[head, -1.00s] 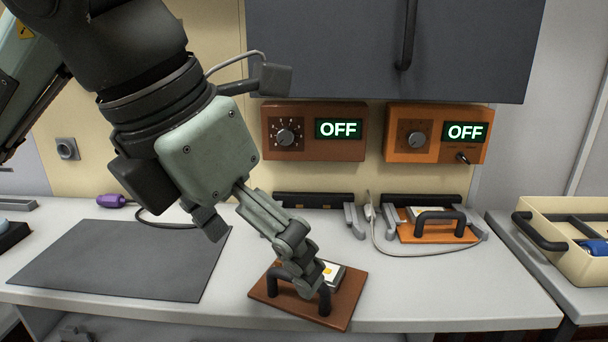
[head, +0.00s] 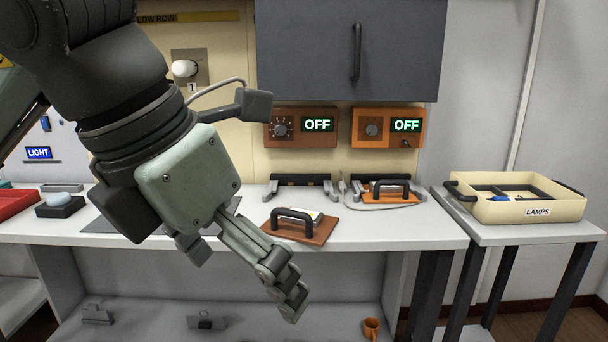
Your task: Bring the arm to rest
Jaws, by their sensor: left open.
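My left gripper (head: 287,292) hangs in front of the workbench's front edge, its fingers pointing down and to the right. It is open and holds nothing that I can see; one finger largely hides the other. My left arm comes in from the upper left and covers much of the left of the view. A brown board with a black handle (head: 316,234) lies on the white workbench (head: 378,238), just above and behind the gripper in the picture, apart from it. My right gripper is not in view.
An orange board (head: 391,200) sits at the back of the bench below two control boxes reading OFF. A cream lamps crate (head: 520,211) stands on the right side table. A dark mat (head: 104,226) is partly hidden by my arm.

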